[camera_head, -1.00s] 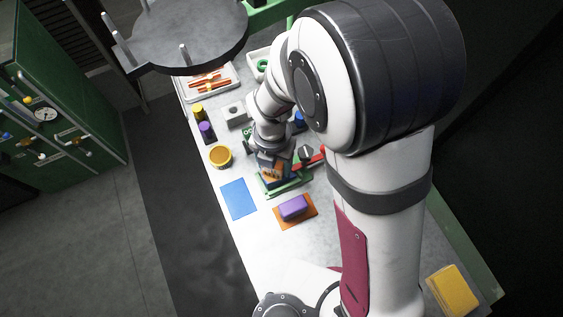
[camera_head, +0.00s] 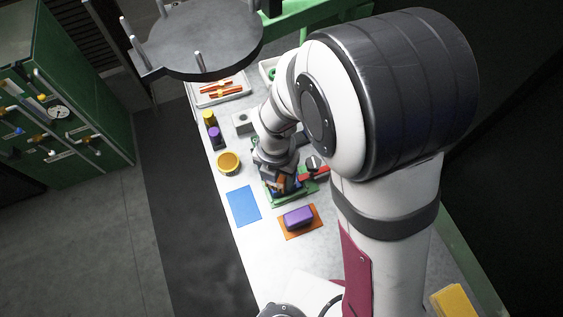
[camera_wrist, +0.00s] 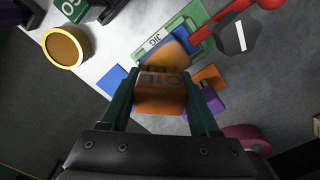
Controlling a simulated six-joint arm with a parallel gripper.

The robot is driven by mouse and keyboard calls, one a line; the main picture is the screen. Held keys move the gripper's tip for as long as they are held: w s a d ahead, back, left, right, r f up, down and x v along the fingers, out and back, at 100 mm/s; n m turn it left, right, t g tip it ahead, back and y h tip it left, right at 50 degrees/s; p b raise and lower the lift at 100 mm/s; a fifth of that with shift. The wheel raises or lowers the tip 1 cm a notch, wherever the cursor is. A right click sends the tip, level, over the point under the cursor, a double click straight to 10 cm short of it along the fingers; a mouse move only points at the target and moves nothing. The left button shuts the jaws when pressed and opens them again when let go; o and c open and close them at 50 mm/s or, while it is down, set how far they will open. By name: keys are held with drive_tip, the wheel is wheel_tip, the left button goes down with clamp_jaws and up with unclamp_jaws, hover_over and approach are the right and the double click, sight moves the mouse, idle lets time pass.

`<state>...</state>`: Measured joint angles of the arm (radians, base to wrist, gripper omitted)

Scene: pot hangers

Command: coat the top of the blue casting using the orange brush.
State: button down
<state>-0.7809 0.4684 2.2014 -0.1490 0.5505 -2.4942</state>
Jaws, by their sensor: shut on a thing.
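My gripper (camera_wrist: 161,76) is shut on the orange brush (camera_wrist: 160,95), whose block-like handle carries dark lettering that seems to read OIL. The brush's tan-orange head (camera_wrist: 165,52) extends beyond the fingertips. It overlaps the blue casting (camera_wrist: 181,34), which sits in the green jig (camera_wrist: 198,14) and is partly hidden. I cannot tell whether the bristles touch the casting's top. In the head view my gripper (camera_head: 283,178) is low over the green jig (camera_head: 290,201), and the wrist hides most of the casting.
A red-handled clamp (camera_head: 316,172) with a dark knob is right of the jig. A blue mat (camera_head: 243,205) and yellow-rimmed cup (camera_head: 228,162) lie left. Purple and yellow pieces (camera_head: 211,125) stand farther back.

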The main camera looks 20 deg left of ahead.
drive_tip(key=shift+w+a, duration=0.85)
drive_tip(key=shift+a, duration=0.05)
drive_tip(key=shift+s+d, duration=1.45)
drive_tip(key=shift+w+a, duration=1.05)
drive_tip(key=shift+w, duration=0.05)
drive_tip(key=shift+w+a+r, duration=0.1)
drive_tip(key=shift+w+a, duration=0.4)
wheel_tip(320, 180, up, 8)
drive_tip(key=shift+r, duration=0.2)
